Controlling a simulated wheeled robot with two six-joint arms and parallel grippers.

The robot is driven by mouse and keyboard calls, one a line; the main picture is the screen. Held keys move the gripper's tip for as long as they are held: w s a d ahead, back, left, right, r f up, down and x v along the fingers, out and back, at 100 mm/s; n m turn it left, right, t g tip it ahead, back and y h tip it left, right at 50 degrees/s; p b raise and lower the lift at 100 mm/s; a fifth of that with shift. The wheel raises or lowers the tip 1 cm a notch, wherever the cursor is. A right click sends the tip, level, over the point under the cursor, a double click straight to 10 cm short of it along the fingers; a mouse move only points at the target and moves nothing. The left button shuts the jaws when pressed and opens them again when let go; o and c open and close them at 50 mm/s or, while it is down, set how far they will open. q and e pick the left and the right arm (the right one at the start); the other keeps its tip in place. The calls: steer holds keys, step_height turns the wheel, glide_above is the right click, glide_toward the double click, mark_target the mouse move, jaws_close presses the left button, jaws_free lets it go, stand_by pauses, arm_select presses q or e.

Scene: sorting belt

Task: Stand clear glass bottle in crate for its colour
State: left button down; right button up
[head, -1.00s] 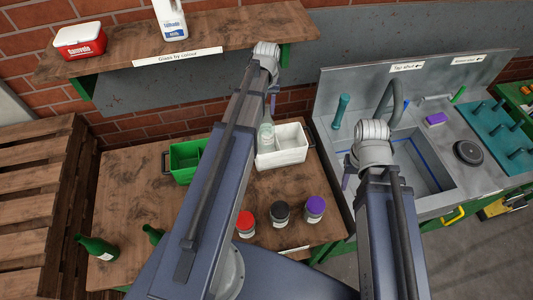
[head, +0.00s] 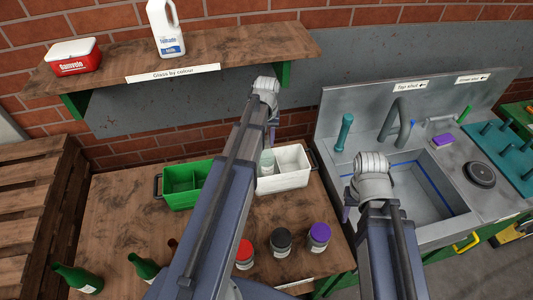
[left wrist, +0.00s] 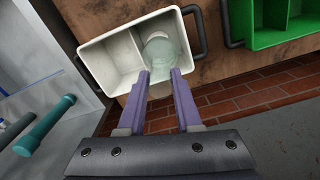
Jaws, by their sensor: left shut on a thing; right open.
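The white crate (head: 293,181) stands on the wooden table and has two compartments. The clear glass bottle (head: 267,162) is at its left compartment in the head view, partly hidden by my left arm. In the left wrist view the bottle (left wrist: 162,50) is inside the compartment on the right. My left gripper (left wrist: 161,74) is shut on the bottle's upper part, above the crate; it also shows in the head view (head: 272,132). I cannot tell whether the bottle touches the crate floor. My right gripper (head: 347,206) is open and empty beside the sink.
A green crate (head: 176,200) stands left of the white one. Green bottles (head: 80,279) (head: 144,266) stand at the front left, with a brown one (head: 172,243) partly hidden. Jars with red, black (head: 281,241) and purple lids stand in front. A shelf (head: 220,52) overhangs behind.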

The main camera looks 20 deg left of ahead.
mark_target(267, 147)
arm_select(q)
step_height(267, 147, down, 4)
steer(key=b, duration=0.3)
steer(key=shift+r+b, duration=0.15)
steer(key=shift+b, duration=0.15)
steer(key=shift+f, duration=0.2)
steer(key=c, duration=0.6)
jaws_free()
steer(key=shift+r, duration=0.1)
